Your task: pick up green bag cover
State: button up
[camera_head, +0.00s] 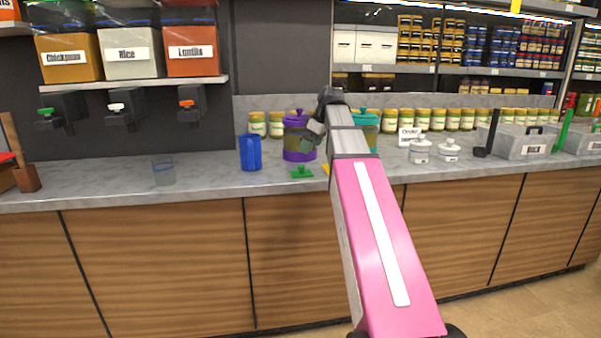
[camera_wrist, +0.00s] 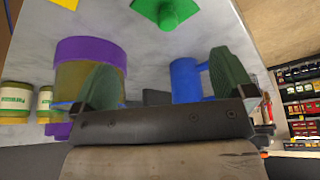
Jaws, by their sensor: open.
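The green bag cover (camera_head: 301,172) is a small green piece with a knob on a flat base. It lies on the grey counter near the front edge, between the blue jug and my arm. In the wrist view, the green cover (camera_wrist: 170,12) shows at the top edge, partly cut off, beyond my fingertips. My gripper (camera_head: 311,136) is above the counter, in front of the purple-lidded container and behind the cover. In the wrist view, my gripper (camera_wrist: 165,72) has its two green fingers wide apart with nothing between them.
A purple container (camera_head: 298,156) and a blue jug (camera_head: 250,153) stand close by. A clear glass (camera_head: 163,171) stands to the left. A teal container (camera_head: 366,118) is partly hidden by my arm. Several jars (camera_head: 438,116) line the wall. The counter around the cover is mostly clear.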

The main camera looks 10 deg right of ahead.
aim_at(303, 166)
jog(key=x, duration=0.4)
jog(key=shift+f, duration=0.2)
jog(key=shift+s+x, duration=0.1)
jog(key=shift+x, duration=1.2)
jog(key=shift+s+x, duration=0.15)
jog(key=shift+x, duration=1.2)
jog(key=c, duration=0.7)
jog(key=shift+c, duration=0.2)
